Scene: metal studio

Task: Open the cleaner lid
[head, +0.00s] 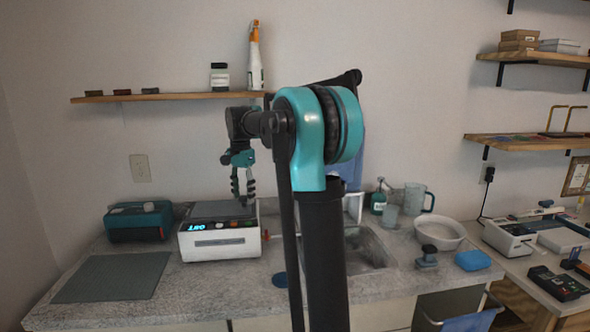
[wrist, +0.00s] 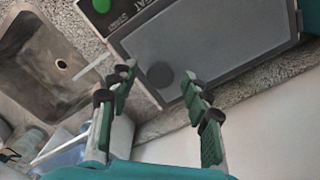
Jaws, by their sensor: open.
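The cleaner (head: 220,242) is a white box with a lit blue display, standing on the counter left of the sink. Its flat grey lid (head: 215,210) lies level on top and looks shut. In the wrist view the lid (wrist: 225,40) fills the upper right, with a round dark knob (wrist: 160,75) near its edge. My gripper (head: 243,202) points down over the right part of the lid. Its fingers are open and empty, and in the wrist view the knob shows between the two fingertips. I cannot tell whether the fingertips touch the knob.
A teal and black case (head: 138,222) stands close left of the cleaner. A dark mat (head: 112,278) lies in front of it. The sink (head: 365,248) is to the right. A shelf (head: 170,97) with bottles hangs above on the wall.

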